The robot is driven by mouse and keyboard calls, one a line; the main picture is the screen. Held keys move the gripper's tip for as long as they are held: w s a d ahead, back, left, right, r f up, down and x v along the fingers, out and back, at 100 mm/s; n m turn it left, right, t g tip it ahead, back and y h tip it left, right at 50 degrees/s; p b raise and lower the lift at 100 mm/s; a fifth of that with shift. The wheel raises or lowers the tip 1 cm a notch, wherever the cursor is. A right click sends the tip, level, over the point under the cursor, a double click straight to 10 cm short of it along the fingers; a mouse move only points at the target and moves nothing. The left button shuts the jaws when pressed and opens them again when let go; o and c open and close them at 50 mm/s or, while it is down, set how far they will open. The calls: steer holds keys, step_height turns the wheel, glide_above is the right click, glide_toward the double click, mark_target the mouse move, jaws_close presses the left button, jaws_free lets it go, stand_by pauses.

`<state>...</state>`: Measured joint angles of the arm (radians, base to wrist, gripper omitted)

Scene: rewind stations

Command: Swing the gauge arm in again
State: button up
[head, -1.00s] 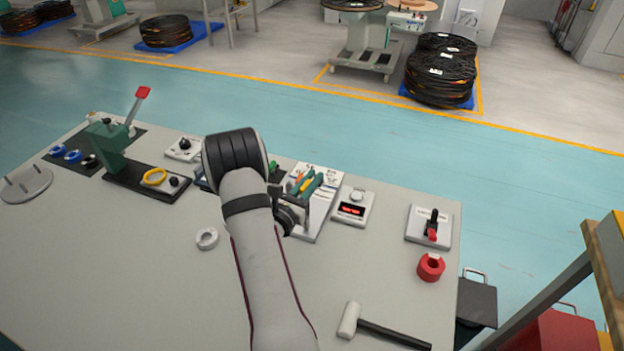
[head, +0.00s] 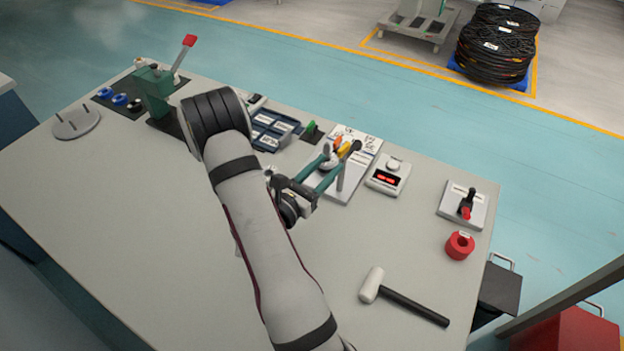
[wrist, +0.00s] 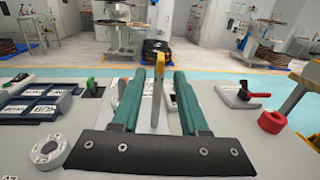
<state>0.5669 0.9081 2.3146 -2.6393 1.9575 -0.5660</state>
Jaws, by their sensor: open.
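Part of the plate is hidden by the fingers.
A box with a red display (head: 388,178) stands right of the plate, with a red-handled switch (head: 465,205) farther right. A red ring (head: 459,245) and a mallet (head: 400,296) lie at the front right. Blue trays (head: 272,130) stand to the left. The front left bench is clear.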

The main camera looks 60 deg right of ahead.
steer(key=a, duration=0.5)
steer(key=shift+w+a, duration=0.3)
steer(key=shift+w, duration=0.1)
steer(key=shift+c, duration=0.3)
